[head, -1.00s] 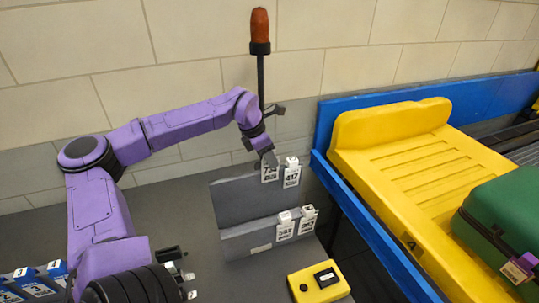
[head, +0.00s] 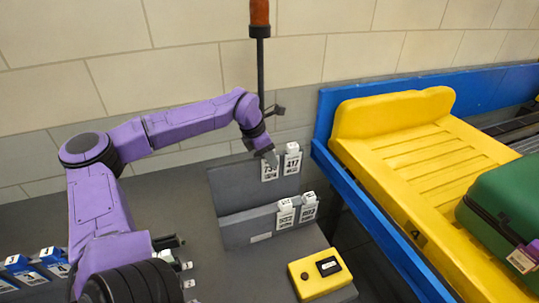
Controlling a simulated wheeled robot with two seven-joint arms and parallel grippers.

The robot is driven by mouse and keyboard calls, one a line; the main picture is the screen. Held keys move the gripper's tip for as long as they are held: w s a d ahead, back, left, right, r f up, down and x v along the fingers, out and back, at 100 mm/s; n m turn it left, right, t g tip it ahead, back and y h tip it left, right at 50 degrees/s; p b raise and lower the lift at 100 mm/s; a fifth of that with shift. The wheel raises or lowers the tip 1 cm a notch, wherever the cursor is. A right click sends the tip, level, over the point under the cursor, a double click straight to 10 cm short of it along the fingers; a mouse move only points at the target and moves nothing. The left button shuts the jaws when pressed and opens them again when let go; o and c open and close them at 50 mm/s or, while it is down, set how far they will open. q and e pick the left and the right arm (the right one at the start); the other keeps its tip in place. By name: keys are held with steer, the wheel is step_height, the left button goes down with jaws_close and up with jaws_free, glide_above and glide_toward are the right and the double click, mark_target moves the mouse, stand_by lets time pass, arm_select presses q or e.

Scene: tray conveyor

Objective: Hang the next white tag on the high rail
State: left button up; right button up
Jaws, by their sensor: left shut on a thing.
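My left gripper (head: 270,155) is shut on a white tag (head: 270,170), whose number is partly hidden by the fingers. This tag is upright at the front of the high rail (head: 228,182), just left of a white tag marked 417 (head: 292,163) that hangs there. I cannot tell whether the held tag rests on the rail. Two white tags hang side by side on the low rail, a left one (head: 285,215) and a right one (head: 309,210). Several white pieces (head: 187,284) show beside my left arm, mostly hidden. My right gripper is not in view.
A yellow box (head: 305,286) with a dark button stands in front of the rails. Blue tags (head: 55,265) are at the far left. A dark post (head: 260,75) rises behind the gripper. A conveyor with a blue side (head: 365,235), yellow tray (head: 385,115) and green suitcase (head: 510,200) is on the right.

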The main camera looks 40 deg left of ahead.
arm_select(q)
steer(key=o, duration=1.1)
steer(key=shift+o, duration=0.2)
steer(key=shift+r, duration=0.1)
steer(key=b+v, duration=0.2)
steer(key=v, duration=0.8)
steer(key=shift+r, duration=0.2)
